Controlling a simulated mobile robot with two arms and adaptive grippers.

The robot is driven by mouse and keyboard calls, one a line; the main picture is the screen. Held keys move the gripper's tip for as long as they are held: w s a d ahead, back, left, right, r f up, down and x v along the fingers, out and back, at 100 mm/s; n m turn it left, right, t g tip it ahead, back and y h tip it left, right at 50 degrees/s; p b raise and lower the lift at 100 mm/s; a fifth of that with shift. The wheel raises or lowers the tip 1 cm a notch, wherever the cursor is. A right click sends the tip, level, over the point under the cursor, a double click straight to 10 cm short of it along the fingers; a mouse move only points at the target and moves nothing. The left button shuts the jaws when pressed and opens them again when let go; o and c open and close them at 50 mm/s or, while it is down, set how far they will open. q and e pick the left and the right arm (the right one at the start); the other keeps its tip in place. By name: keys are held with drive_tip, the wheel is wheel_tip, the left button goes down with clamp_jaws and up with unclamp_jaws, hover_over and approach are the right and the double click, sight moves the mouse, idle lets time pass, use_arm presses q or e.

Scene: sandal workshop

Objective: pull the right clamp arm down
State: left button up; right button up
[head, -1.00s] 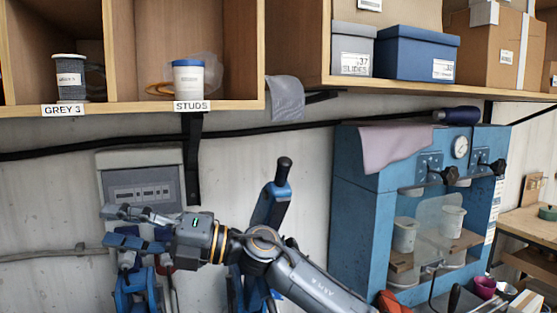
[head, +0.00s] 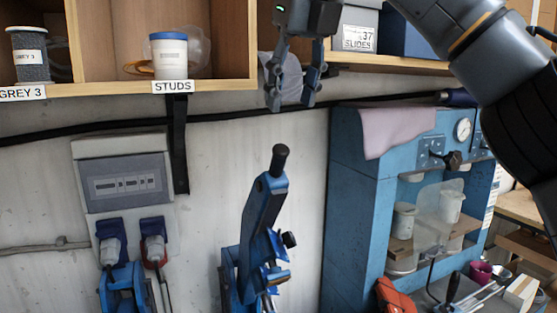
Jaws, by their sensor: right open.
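The right clamp arm (head: 261,218) is a blue lever with a black knob (head: 280,158) on top. It stands raised, tilted slightly to the right, in the lower middle of the head view. My right gripper (head: 291,107) is above the knob and a little to its right in the picture, fingers pointing down. Another blue clamp part (head: 122,284) shows at the lower left, cut off by the bottom edge. The clamp's base is mostly below the picture. My left gripper is not in view.
A shelf (head: 170,88) with a STUDS tub (head: 169,56) and a GREY 3 spool (head: 30,54) runs along the top. A blue machine (head: 350,200) stands right of the clamp. A grey wall panel (head: 124,172) with two plugs is left. The wall between is clear.

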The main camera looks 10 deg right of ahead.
sight(281, 147)
drive_tip(key=p+x, duration=0.2)
drive_tip(key=x, duration=1.1)
drive_tip(key=shift+w+a+f, duration=0.15)
drive_tip(key=shift+f, duration=0.1)
clamp_jaws()
